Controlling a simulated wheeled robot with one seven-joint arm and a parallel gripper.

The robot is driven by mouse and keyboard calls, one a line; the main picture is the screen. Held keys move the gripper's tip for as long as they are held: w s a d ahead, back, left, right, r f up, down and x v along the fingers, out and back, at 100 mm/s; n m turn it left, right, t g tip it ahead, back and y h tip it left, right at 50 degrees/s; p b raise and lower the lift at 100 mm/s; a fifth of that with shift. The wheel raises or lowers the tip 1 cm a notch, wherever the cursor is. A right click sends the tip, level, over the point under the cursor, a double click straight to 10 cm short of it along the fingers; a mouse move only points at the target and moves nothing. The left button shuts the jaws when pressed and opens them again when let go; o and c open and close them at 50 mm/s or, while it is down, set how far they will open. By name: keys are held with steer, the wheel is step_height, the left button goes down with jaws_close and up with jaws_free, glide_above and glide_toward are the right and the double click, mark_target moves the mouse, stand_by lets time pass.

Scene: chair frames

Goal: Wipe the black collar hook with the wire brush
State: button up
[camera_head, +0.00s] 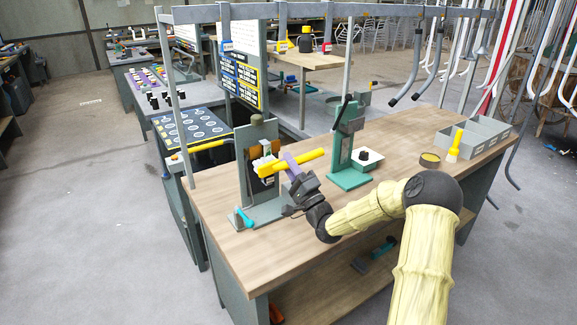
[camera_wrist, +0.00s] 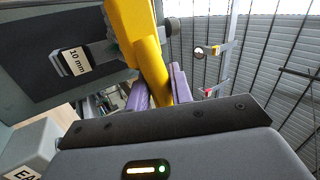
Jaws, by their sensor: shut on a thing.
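My gripper (camera_head: 292,163) is shut on a long yellow tool, which I take to be the wire brush (camera_head: 308,160). In the wrist view the purple fingers (camera_wrist: 158,92) close around the yellow shaft (camera_wrist: 135,28). Two grey curved hooks with dark ends (camera_head: 408,82) hang from the overhead rail at upper right, apart from my gripper. I cannot tell which hook has the black collar.
The wooden bench (camera_head: 225,255) holds a green press (camera_head: 345,145), a white dish (camera_head: 363,160), a grey bin (camera_head: 480,138) and a yellow bottle (camera_head: 455,145). A turquoise tool (camera_head: 244,218) lies at the stand's foot.

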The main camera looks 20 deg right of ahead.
mark_target(303, 162)
steer(key=shift+w+d, duration=0.3)
steer(key=shift+d, duration=0.6)
steer(key=shift+w+d, duration=0.25)
steer(key=shift+d, duration=0.65)
steer(key=shift+w+r+p, duration=0.1)
steer(key=shift+r+p, duration=0.25)
steer(key=shift+r, duration=0.45)
steer(key=shift+a, duration=0.1)
steer(key=shift+s+a+f, duration=0.1)
steer(key=shift+s+a, duration=0.1)
steer(key=shift+a, duration=0.45)
steer(key=shift+s+a+r, duration=0.1)
steer(key=shift+s+a, duration=0.15)
steer(key=shift+a, duration=0.35)
steer(key=shift+s+a+f, duration=0.1)
steer(key=shift+s+a, duration=0.1)
steer(key=shift+a, duration=0.45)
